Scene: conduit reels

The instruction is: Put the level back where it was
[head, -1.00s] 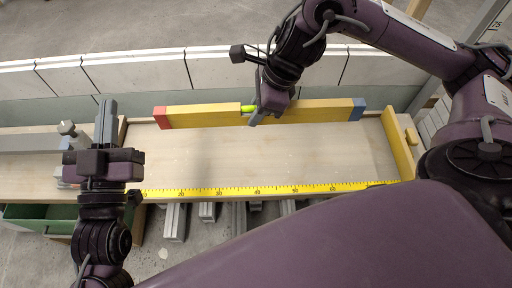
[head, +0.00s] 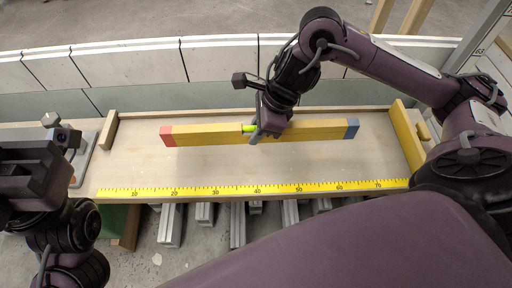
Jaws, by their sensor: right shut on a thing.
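The level (head: 210,134) is a long yellow bar with a red left end, a blue right end and a green vial near its middle. My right gripper (head: 265,130) is shut on it close to the vial, over the wooden bench board (head: 240,170). I cannot tell whether the level touches the board. My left gripper (head: 30,165) is at the left edge of the view; its fingers are not clear enough to judge.
A yellow measuring tape (head: 240,190) runs along the board's front edge. A wooden block (head: 108,130) stands at the left and a yellow end stop (head: 405,140) at the right. A pale block wall (head: 150,65) is behind. The board's middle is clear.

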